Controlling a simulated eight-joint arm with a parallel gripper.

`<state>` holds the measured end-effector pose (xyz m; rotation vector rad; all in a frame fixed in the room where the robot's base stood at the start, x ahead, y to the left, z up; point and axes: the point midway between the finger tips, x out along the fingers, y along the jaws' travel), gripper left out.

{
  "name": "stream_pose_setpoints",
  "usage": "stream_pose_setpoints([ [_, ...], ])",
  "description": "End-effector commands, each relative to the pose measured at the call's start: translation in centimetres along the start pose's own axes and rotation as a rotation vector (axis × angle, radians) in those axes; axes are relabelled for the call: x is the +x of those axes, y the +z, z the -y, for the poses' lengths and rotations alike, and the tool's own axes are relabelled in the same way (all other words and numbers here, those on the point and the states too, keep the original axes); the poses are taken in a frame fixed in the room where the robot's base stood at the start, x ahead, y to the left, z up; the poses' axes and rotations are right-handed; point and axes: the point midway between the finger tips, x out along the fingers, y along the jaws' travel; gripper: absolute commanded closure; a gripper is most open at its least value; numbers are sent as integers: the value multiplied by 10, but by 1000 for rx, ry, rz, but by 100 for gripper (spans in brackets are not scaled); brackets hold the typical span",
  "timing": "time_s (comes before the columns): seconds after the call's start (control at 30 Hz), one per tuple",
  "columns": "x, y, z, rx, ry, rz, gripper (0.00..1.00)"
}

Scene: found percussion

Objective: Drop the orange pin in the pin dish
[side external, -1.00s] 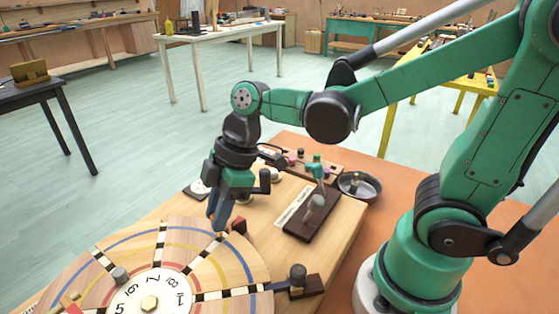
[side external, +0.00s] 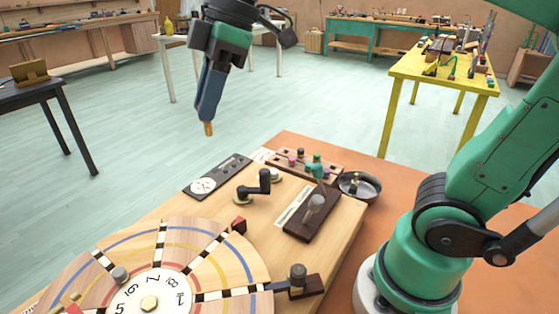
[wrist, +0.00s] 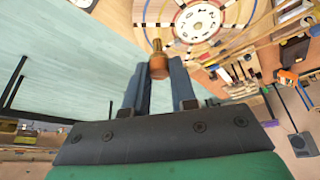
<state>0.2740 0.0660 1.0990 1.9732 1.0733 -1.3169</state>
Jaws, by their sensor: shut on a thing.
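My gripper (side external: 207,115) is high above the bench, over the left part of the picture in the side view. It is shut on the orange pin (side external: 208,128), which points down from the fingertips, clear of everything. In the wrist view the pin (wrist: 158,68) shows between the two blue fingers, with its narrower tip outward. The pin dish (side external: 372,193), a dark round bowl, sits on the orange surface to the right of the wooden board. A small brass-coloured piece (side external: 355,182) stands in it. The gripper is well to the left of the dish and higher.
The wooden board carries a large numbered wheel (side external: 150,285), a black crank (side external: 255,186), a dark block with a grey knob (side external: 314,208) and a rack with coloured pegs (side external: 305,163) beside the dish. The air around my gripper is free.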

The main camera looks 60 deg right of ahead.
Motion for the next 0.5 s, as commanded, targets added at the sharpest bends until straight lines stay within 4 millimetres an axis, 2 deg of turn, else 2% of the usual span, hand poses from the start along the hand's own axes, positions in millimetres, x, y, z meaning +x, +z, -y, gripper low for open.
stream_pose_setpoints([
  [0.17, 10, 60, -42, 355, 148, 1, 100],
  [0.3, 18, 131, -69, 730, 304, 0, 100],
  [0.4, 23, 184, -76, 1001, 417, 0, 100],
  [0.5, 27, 235, -72, 1258, 525, 2, 100],
])
